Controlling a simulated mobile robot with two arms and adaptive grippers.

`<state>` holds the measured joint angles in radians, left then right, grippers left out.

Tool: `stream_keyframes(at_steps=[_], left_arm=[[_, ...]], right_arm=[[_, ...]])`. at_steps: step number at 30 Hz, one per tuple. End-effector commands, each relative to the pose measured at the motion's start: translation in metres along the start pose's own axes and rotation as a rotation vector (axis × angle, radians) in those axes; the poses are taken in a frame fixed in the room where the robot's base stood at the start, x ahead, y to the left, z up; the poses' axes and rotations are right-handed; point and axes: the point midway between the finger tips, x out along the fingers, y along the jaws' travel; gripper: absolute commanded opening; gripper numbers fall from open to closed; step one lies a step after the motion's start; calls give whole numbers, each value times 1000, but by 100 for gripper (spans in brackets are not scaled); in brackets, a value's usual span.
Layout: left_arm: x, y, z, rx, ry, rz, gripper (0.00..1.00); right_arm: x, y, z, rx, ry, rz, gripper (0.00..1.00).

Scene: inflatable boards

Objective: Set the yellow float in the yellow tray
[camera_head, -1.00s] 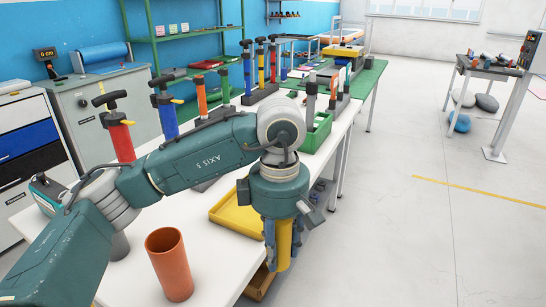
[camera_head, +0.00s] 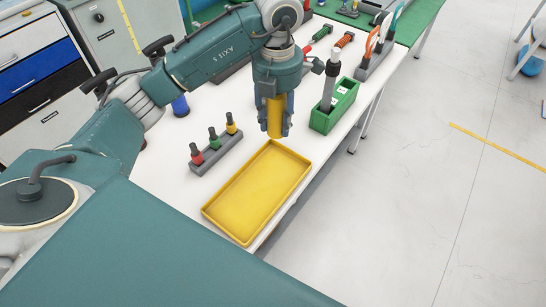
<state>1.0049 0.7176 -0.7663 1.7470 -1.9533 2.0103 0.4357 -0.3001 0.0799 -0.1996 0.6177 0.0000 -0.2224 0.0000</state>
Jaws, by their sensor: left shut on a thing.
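The yellow float (camera_head: 275,117) is an upright yellow cylinder. My left gripper (camera_head: 274,128) points down and is shut on it, with a dark finger on each side. The float's lower end is near the far end of the yellow tray (camera_head: 217,212); I cannot tell how high above the table it is. The tray is shallow, rectangular and empty, and lies on the white table near its right edge. My right gripper is not in view.
A grey rack (camera_head: 217,156) with red, green and yellow small tools stands left of the tray. A green box (camera_head: 335,108) holding a pump-like tool stands to the right of the gripper.

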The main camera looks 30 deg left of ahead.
Motion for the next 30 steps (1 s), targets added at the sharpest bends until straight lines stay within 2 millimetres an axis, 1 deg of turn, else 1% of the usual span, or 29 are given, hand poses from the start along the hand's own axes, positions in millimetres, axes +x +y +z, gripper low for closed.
stream_keyframes(at_steps=[1,3,5,6,8,9,12,15,20,24,27,30], left_arm=[[19,-3,-1,3,7,-7,20],[38,-3,-2,2,8,-8,20],[53,-3,-2,2,7,-7,20],[64,-3,-2,2,8,-7,20],[76,-2,-2,2,8,-4,20],[86,-1,-3,3,7,-3,20],[106,-2,-2,3,5,-3,20],[120,-2,-1,4,2,-3,20],[134,-1,-1,4,2,-2,20],[155,-2,-1,3,3,-4,20],[167,-1,-1,4,2,-2,20],[171,-1,0,5,-1,-1,20]], right_arm=[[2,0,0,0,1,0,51],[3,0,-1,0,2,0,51],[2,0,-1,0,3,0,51],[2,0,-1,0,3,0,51],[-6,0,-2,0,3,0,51],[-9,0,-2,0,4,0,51],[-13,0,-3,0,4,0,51],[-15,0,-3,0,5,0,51],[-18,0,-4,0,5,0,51],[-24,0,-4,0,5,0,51],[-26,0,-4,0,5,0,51],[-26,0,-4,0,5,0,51]])
